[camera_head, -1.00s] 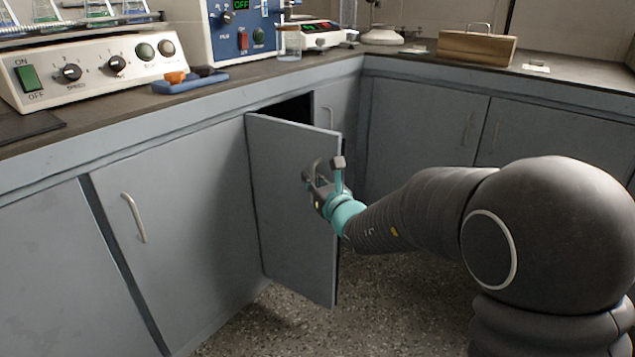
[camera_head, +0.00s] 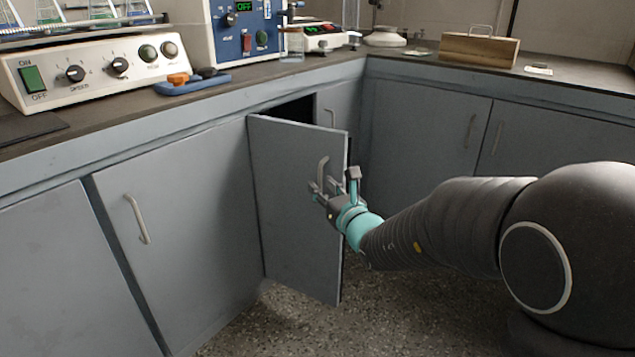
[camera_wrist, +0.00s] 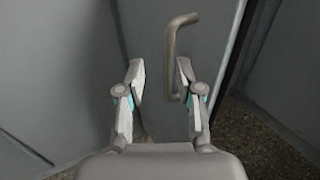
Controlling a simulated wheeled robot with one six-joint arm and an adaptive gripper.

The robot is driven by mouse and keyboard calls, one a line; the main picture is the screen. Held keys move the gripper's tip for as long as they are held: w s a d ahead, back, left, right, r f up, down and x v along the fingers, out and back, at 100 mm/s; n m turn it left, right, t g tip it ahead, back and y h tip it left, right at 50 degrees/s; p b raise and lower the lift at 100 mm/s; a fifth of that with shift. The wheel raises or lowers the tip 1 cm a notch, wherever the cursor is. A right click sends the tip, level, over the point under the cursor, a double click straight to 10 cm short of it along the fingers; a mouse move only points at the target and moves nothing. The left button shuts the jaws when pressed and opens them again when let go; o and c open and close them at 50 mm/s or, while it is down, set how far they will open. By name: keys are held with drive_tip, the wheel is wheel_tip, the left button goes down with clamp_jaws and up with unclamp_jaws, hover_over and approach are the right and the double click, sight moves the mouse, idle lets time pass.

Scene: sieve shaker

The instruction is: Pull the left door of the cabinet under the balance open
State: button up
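The grey cabinet door (camera_head: 285,215) under the balance (camera_head: 318,38) stands ajar, swung out from the cabinet with a dark gap at its top. Its bar handle (camera_head: 322,172) is near the free edge. It also shows in the wrist view (camera_wrist: 171,55), running upright between the fingers, nearer the right one. My gripper (camera_head: 336,184) is at the handle's lower part, in front of the door. In the wrist view my gripper (camera_wrist: 161,72) has its fingers spread, with gaps beside the handle. Whether a finger touches it, I cannot tell.
A closed cabinet door (camera_head: 180,210) with its own handle is at the left. Closed doors (camera_head: 425,120) line the right counter. A wooden box (camera_head: 478,50) and a blue tray (camera_head: 190,84) sit on the counters. The speckled floor (camera_head: 290,325) below the door is clear.

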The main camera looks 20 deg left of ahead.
drive_tip(key=v, duration=0.8)
drive_tip(key=shift+d, duration=0.2)
